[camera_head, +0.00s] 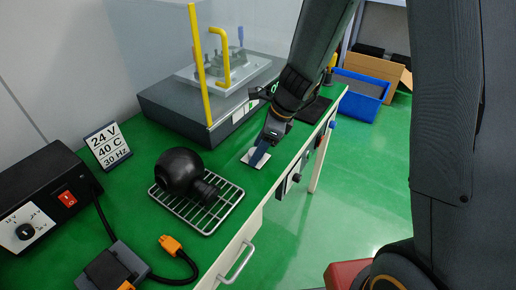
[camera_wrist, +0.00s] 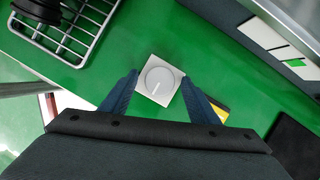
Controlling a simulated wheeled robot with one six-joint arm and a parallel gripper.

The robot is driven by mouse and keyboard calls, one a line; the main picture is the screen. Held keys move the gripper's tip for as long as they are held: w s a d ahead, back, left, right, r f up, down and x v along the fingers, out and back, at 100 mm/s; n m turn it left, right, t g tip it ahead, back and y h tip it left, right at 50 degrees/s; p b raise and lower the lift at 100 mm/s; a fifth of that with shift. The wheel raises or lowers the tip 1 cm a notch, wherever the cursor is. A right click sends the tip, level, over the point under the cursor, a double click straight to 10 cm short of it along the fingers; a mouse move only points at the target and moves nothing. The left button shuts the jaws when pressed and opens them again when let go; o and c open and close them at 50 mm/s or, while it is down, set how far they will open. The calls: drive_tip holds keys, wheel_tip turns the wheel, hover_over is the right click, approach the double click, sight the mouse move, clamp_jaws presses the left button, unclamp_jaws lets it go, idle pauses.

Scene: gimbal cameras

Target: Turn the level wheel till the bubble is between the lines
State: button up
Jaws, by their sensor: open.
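A white square plate (camera_head: 247,160) lies on the green table top under my gripper in the head view. In the wrist view, the plate (camera_wrist: 143,90) bears a round grey wheel (camera_wrist: 159,81) with a light pointer line. My gripper (camera_wrist: 158,76) is open, its two blue fingers on either side of the wheel with gaps between; I cannot tell its height above the plate. In the head view, my gripper (camera_head: 258,157) covers part of the plate. I cannot make out a bubble or its lines in either view.
A wire rack (camera_head: 225,208) holds a black camera-like ball (camera_head: 180,172). A dark machine (camera_head: 180,110) with yellow posts stands behind. A black power box (camera_head: 45,195) and sign (camera_head: 108,146) are left. A yellow-and-black piece (camera_wrist: 220,112) shows beside my right finger.

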drive_tip(key=c, duration=1)
drive_tip(key=shift+n, duration=0.3)
drive_tip(key=n+g+p, duration=0.2)
drive_tip(key=n, duration=0.2)
drive_tip(key=shift+w+p, duration=0.15)
drive_tip(key=shift+p, duration=0.15)
drive_tip(key=n+g, duration=0.1)
drive_tip(key=n, duration=0.2)
drive_tip(key=n+g+p, duration=0.1)
drive_tip(key=n, duration=0.1)
drive_tip(key=shift+w+n+h, duration=0.2)
drive_tip(key=shift+n+h, duration=0.1)
drive_tip(key=shift+n, duration=0.1)
drive_tip(key=n, duration=0.2)
drive_tip(key=n+g+h, duration=0.1)
drive_tip(key=n, duration=0.1)
drive_tip(key=shift+w+a+n, duration=0.1)
drive_tip(key=shift+a+n, duration=0.1)
drive_tip(key=shift+n, duration=0.1)
drive_tip(key=n+h, duration=0.1)
drive_tip(key=n, duration=0.1)
drive_tip(key=n+h, duration=0.1)
drive_tip(key=n, duration=0.1)
drive_tip(key=shift+a+n+g, duration=0.15)
drive_tip(key=shift+n+g, duration=0.25)
